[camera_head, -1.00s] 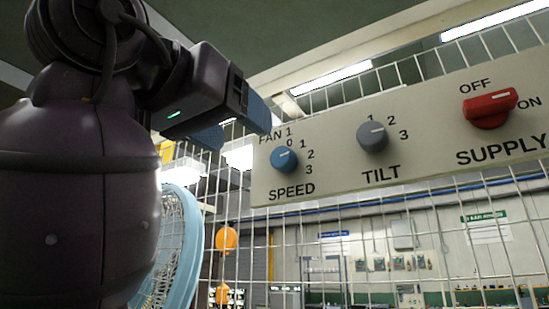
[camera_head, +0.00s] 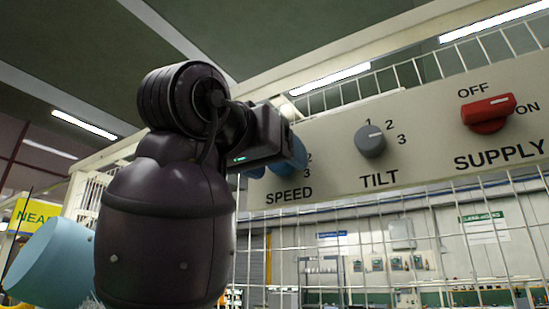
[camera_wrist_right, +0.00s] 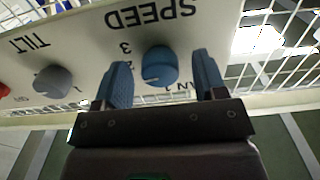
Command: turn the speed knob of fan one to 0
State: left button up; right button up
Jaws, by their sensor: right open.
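The blue speed knob of fan one (camera_wrist_right: 160,66) is on a beige panel (camera_head: 330,178), above the word SPEED. In the head view the knob (camera_head: 283,169) is largely hidden by my right gripper (camera_head: 277,163). In the right wrist view my right gripper (camera_wrist_right: 162,62) is open, with one blue finger on each side of the knob and a gap visible on both sides. That view is upside down. The knob's pale mark is at its lower left there; I cannot tell which number it points to. My left gripper is not in view.
The grey TILT knob (camera_head: 370,141) and the red SUPPLY switch (camera_head: 487,114) are to the right on the same panel. A wire mesh (camera_head: 440,240) runs around the panel. A light-blue rounded body (camera_head: 52,262) is at lower left.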

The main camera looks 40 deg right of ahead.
jog(key=c, duration=0.9)
jog(key=n+b, duration=0.1)
jog(key=n, duration=1.4)
jog(key=shift+s+r+n, duration=0.1)
jog(key=shift+n, duration=0.2)
jog(key=o, duration=0.9)
